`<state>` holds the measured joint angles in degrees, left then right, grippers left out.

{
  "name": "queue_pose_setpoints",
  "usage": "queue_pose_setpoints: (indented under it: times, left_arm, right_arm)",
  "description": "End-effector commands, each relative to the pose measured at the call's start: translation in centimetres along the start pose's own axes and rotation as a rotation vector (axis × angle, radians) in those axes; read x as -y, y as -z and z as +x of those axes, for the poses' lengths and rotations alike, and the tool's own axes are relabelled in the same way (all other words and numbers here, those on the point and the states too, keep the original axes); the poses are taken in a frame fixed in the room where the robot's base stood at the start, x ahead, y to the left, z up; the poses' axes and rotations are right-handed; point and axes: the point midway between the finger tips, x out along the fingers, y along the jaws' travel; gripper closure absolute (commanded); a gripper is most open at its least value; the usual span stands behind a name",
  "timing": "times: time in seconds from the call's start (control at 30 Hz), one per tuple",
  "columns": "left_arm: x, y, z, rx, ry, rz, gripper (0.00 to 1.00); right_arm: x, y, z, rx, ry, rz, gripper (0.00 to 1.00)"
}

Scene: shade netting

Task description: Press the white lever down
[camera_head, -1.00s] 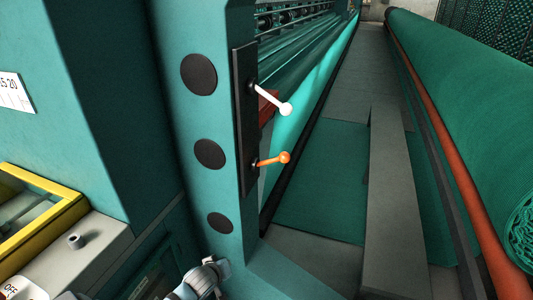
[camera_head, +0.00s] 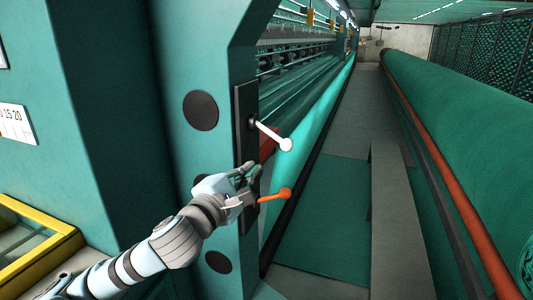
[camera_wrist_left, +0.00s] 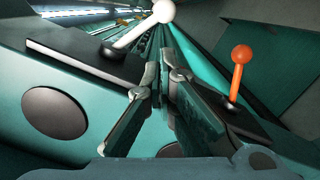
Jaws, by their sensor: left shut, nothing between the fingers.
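The white lever (camera_head: 270,134) sticks out from the upper part of a black plate on the teal machine post, its round knob pointing right and slightly down. It also shows at the top of the left wrist view (camera_wrist_left: 138,32). My left gripper (camera_head: 257,172) is shut and empty, below the white lever and just above the orange lever (camera_head: 274,196), apart from the white knob. In the left wrist view the fingers (camera_wrist_left: 163,76) lie between the white lever and the orange lever (camera_wrist_left: 240,58). My right gripper is in neither view.
The black plate (camera_head: 243,108) is fixed to the post (camera_head: 195,50), which has round dark discs. A yellow frame (camera_head: 68,247) is at lower left. A large green netting roll (camera_head: 470,130) with an orange bar runs along the right. A grey walkway lies between.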

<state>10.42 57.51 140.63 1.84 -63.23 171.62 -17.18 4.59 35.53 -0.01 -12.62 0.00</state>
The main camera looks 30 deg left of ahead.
Motion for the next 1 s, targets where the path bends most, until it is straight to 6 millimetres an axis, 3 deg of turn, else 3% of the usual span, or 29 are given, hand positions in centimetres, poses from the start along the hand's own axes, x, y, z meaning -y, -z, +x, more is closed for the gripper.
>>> queue_pose_setpoints:
  times: [0.23, 0.5, 0.7, 1.0]
  left_arm:
    - [-0.1, 0.0, 1.6, -0.003, 0.0, -0.006, 1.0]
    - [-0.1, 0.0, 6.7, -0.002, 0.001, -0.005, 1.0]
    - [0.0, 0.0, 9.4, -0.001, 0.002, -0.001, 1.0]
    - [0.1, 0.1, 10.0, 0.0, 0.002, 0.002, 1.0]
  right_arm:
    - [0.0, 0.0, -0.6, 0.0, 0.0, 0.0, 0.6]
    - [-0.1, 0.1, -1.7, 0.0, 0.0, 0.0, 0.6]
    - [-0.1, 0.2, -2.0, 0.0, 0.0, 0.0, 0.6]
    - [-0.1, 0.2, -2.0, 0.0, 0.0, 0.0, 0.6]
